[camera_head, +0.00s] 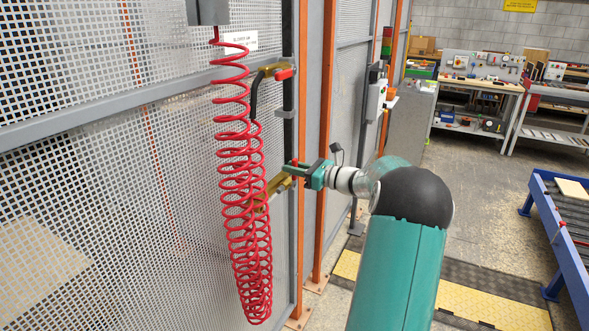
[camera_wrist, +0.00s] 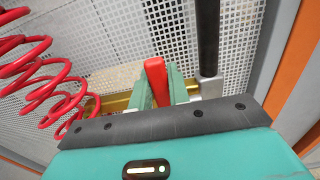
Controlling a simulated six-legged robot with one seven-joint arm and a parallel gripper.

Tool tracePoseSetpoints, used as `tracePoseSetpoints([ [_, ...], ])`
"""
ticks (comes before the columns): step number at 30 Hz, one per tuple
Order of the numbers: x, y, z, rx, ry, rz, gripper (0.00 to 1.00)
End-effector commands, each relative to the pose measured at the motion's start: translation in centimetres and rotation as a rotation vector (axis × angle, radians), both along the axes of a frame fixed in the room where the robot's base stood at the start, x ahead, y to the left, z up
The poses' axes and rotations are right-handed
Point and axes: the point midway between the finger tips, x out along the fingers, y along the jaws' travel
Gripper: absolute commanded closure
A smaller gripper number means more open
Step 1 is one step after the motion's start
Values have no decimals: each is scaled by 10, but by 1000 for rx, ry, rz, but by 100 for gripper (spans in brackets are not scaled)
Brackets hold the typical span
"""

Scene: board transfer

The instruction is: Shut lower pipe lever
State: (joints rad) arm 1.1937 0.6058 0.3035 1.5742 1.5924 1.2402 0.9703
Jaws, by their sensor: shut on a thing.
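The lower pipe lever, red, shows between my fingers in the wrist view (camera_wrist: 156,74). It points up the picture, crosswise to the brass fitting (camera_wrist: 112,103) behind it. My gripper (camera_wrist: 158,92) is shut on the lever, one green finger on each side. In the head view my gripper (camera_head: 294,169) is at the black vertical pipe, by the lower brass valve (camera_head: 279,184), and largely hides the lever. The upper lever (camera_head: 284,74), also red, sits on its own brass valve higher up the pipe.
A coiled red hose (camera_head: 240,180) hangs just left of the lower valve, close to my gripper. The perforated metal fence (camera_head: 120,150) stands behind. An orange post (camera_head: 325,130) is to the right. A blue roller conveyor (camera_head: 560,225) stands far right, with open floor between.

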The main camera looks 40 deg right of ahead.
Motion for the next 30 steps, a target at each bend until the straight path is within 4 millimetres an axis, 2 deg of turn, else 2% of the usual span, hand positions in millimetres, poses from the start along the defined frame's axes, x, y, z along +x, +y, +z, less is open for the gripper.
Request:
tracePoseSetpoints([
  [2,-1,-2,0,2,2,-4,100],
  [3,-1,-2,0,2,2,-4,78],
  [6,-1,-2,0,1,1,-4,60],
  [14,-1,-1,0,0,0,-2,60],
  [19,-11,-5,-1,0,1,-5,60],
  [23,-32,-13,0,-1,2,-6,60],
  [30,-83,-31,0,0,1,-6,60],
])
